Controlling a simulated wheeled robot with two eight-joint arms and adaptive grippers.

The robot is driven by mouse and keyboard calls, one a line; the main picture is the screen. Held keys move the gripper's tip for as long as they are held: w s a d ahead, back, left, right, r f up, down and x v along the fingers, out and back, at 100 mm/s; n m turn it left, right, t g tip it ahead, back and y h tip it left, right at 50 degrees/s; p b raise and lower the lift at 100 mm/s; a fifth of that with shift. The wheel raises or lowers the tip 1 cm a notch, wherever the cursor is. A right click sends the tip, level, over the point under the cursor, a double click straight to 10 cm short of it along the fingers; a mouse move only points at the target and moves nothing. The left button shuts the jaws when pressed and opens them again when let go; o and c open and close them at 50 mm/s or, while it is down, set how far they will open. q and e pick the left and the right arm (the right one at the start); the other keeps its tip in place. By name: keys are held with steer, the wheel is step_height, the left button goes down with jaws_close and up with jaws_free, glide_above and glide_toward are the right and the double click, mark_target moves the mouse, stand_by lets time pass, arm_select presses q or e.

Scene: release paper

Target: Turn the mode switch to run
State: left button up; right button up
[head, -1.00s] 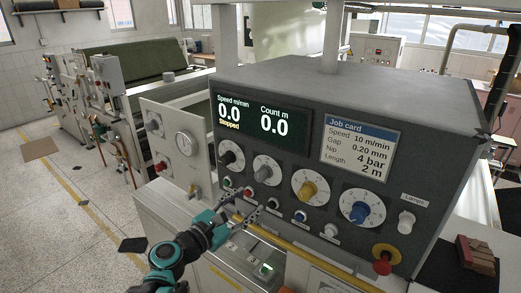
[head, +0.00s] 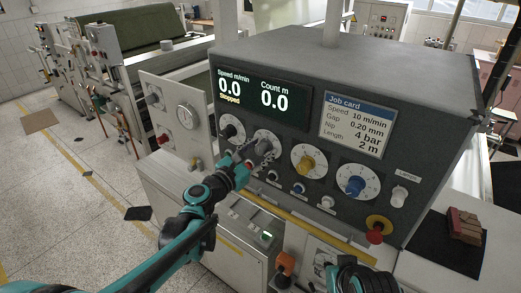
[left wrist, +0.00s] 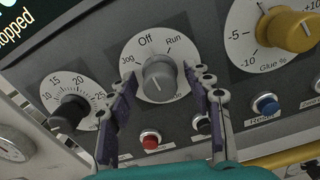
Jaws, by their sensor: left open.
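The mode switch is a grey knob on a white dial marked Jog, Off and Run, in the left wrist view (left wrist: 158,75) and on the console in the head view (head: 266,143). Its pointer direction is not clear to me. My left gripper (head: 250,153) is open in front of the dial. In the left wrist view its two fingers (left wrist: 166,100) stand on either side of the knob, apart from it. In the head view the gripper partly hides the dial. Part of my right arm shows at the head view's bottom edge; its jaws cannot be made out.
A black knob (left wrist: 70,112) is left of the switch and a yellow Glue knob (left wrist: 286,28) right of it. A red button (left wrist: 150,138) and a blue button (left wrist: 266,104) lie below. The display (head: 262,97) reads Stopped. A red stop button (head: 375,236) is lower right.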

arm_select(q)
steer(key=shift+c, duration=0.2)
steer(key=c, duration=1.1)
steer(key=shift+m, duration=0.3)
steer(key=m+b, duration=0.1)
steer(key=m, duration=0.2)
steer(key=shift+f+b, duration=0.1)
steer(key=shift+b, duration=0.25)
steer(key=m+b, duration=0.1)
steer(key=m, duration=0.4)
steer(key=shift+m, duration=0.3)
